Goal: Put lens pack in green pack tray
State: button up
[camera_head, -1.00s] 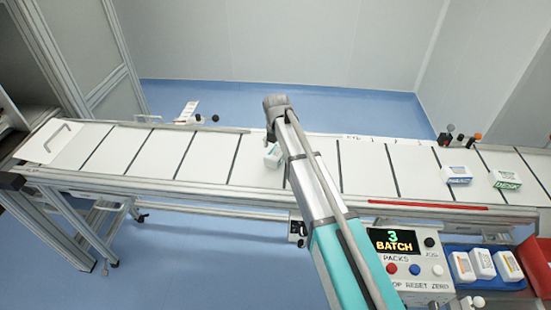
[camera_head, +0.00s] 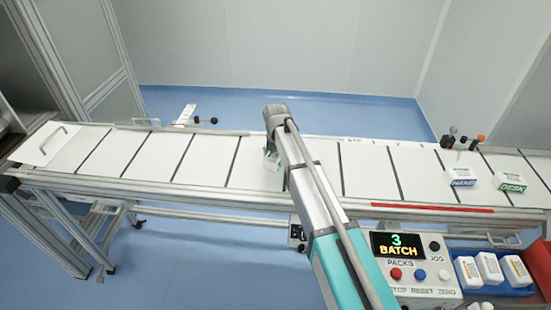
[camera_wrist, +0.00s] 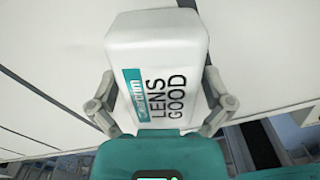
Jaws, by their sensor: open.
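The white lens pack (camera_wrist: 158,60) fills the middle of the wrist view, with a teal label and the words LENS GOOD facing the camera. My gripper (camera_wrist: 158,80) is open, with one finger on each side of the pack; I cannot tell whether the fingers touch it. In the head view a small part of the pack (camera_head: 271,160) shows on the white belt, left of my arm, which hides the rest and the gripper. I see no green tray in either view.
The segmented white belt (camera_head: 205,160) runs across the view. A HAND pack (camera_head: 462,177) and a DESK pack (camera_head: 511,182) lie at its right. A blue tray (camera_head: 500,288) holds white packs beside the control box (camera_head: 415,275), whose display reads 3 BATCH. A red tray is partly visible.

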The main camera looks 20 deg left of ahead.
jog(key=c, duration=1)
jog(key=shift+c, duration=0.2)
jog(key=shift+r, duration=0.1)
notch_tip(320, 180, up, 3)
jog(key=p, duration=0.3)
jog(key=shift+f, duration=0.2)
jog(key=s+d+r+p, duration=0.6)
jog(key=s+r+p, duration=0.4)
jog(key=s, duration=0.2)
jog(key=shift+s+d, duration=0.2)
jog(key=shift+s, duration=0.05)
jog(key=shift+r, duration=0.1)
